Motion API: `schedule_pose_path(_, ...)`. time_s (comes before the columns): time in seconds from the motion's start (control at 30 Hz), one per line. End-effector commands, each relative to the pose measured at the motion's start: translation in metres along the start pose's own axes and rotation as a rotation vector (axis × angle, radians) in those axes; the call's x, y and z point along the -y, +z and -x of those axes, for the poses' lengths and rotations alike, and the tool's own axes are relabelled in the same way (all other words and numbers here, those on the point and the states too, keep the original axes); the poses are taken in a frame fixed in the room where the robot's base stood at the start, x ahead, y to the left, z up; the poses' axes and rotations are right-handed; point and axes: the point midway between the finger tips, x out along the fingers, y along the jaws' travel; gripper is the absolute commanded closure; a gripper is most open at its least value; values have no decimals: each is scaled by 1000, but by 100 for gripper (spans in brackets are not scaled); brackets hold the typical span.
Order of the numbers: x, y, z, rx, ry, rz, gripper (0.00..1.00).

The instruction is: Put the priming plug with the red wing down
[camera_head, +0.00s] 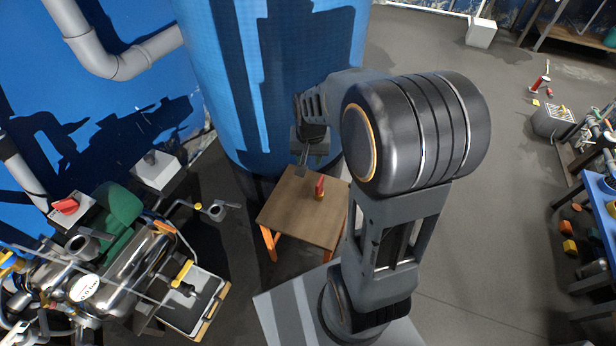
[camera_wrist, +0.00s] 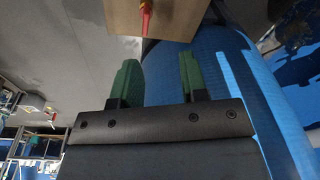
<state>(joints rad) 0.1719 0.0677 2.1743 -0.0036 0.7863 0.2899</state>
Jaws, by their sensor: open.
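The priming plug with the red wing (camera_head: 320,187) stands upright on the small wooden table (camera_head: 290,217). Its red wing points up and a small orange-brown base shows beneath. In the wrist view the red wing (camera_wrist: 145,18) shows at the top edge, against the wooden table top (camera_wrist: 180,20). My gripper (camera_head: 303,156) is above the back part of the table, behind the plug and apart from it. In the wrist view my gripper's two green-padded fingers (camera_wrist: 158,78) are spread with nothing between them.
A large blue tank (camera_head: 225,90) stands right behind the table. A metal pump with pipes and a green motor (camera_head: 118,207) fills the lower left. A blue workbench (camera_head: 590,200) is at the right.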

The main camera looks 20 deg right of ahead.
Motion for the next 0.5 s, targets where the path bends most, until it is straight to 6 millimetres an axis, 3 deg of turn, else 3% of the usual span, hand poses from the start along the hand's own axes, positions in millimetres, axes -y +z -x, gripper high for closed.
schedule_pose_path(0.03, 4, 16, 18, -25, -10, 61, 60)
schedule_pose_path(0.2, 10, 64, 55, -77, -29, 245, 60)
schedule_pose_path(0.4, 9, 103, 73, -118, -42, 388, 60)
schedule_pose_path(0.5, 7, 113, 76, -129, -45, 427, 60)
